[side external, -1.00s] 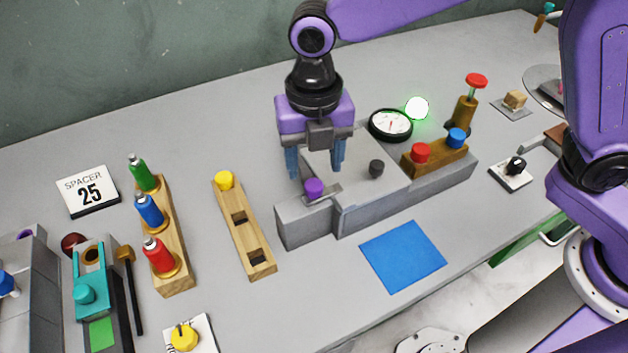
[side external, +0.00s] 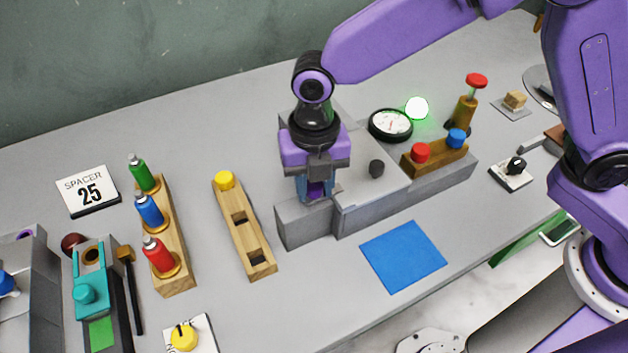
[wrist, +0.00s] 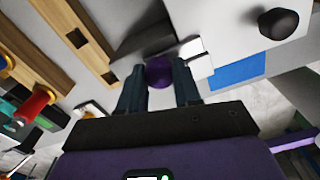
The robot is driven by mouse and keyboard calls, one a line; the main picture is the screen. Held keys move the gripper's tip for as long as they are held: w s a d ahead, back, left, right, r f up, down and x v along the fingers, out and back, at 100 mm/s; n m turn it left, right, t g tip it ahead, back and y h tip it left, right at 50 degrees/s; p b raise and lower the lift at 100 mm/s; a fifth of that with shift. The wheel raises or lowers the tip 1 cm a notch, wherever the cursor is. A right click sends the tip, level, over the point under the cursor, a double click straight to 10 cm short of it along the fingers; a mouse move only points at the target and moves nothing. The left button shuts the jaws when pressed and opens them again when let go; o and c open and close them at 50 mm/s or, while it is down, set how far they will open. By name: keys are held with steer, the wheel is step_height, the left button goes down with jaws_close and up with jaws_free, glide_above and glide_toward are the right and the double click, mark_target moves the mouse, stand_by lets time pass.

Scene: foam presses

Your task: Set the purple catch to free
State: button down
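The purple catch (side external: 316,189) is a round knob on the left end of the grey press block. In the side view it shows between the fingers of my gripper (side external: 316,196). In the wrist view the purple catch (wrist: 159,72) sits between the fingertips of my gripper (wrist: 160,88), with a finger close against each side. The fingers are drawn in to about the knob's width and look shut on it. A pale plate (wrist: 192,48) lies beside the knob in the wrist view. Its contact faces are hidden.
The grey press block (side external: 305,228) carries a dark knob (side external: 376,168), a dial gauge (side external: 391,124) and a lit green lamp (side external: 417,108). A wooden rail with a yellow knob (side external: 225,180) stands left. A blue mat (side external: 403,256) lies flat in front.

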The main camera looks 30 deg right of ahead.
steer(key=shift+a, duration=1.85)
steer(key=c, duration=0.8)
jaws_free()
steer(key=shift+a, duration=0.1)
steer(key=shift+r, duration=0.15)
step_height(320, 180, up, 17)
steer(key=shift+r, duration=0.1)
steer(key=s+d+f+m, duration=0.3)
steer(key=s+d+m, duration=0.3)
steer(key=d, duration=0.5)
steer(key=s+d+f+m, duration=0.4)
steer(key=s+d+m, duration=0.2)
steer(key=d, duration=0.5)
steer(key=s+d+f+m, duration=0.4)
steer(key=s+d+m, duration=0.2)
steer(key=d, duration=0.6)
steer(key=shift+s+m, duration=0.35)
steer(key=shift+m, duration=0.85)
